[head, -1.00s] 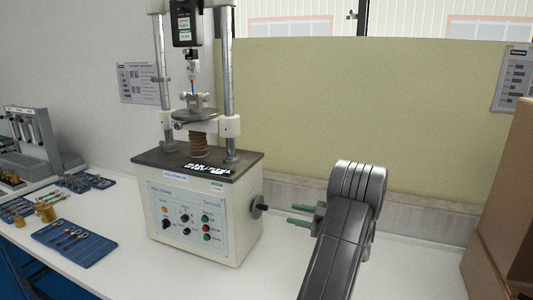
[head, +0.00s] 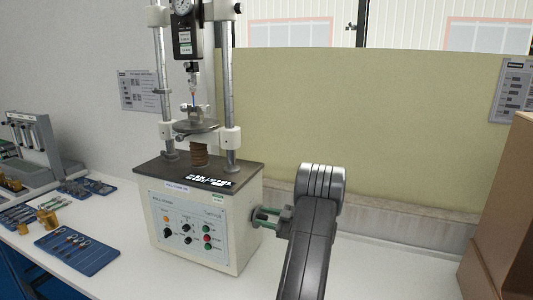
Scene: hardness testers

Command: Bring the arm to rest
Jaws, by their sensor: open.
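My arm (head: 312,230) reaches up from the bottom of the view and bends left to the gripper. The tester has a control panel with coloured buttons, two metal columns, a gauge (head: 186,35) at the top and a round plate (head: 196,126) below it.
Blue mats (head: 77,262) with small tools and brass pieces lie on the white bench (head: 135,280) at left. A grey rack (head: 28,135) stands behind them. Cardboard boxes (head: 505,200) stand at the right. A yellowish panel (head: 400,130) closes the back.

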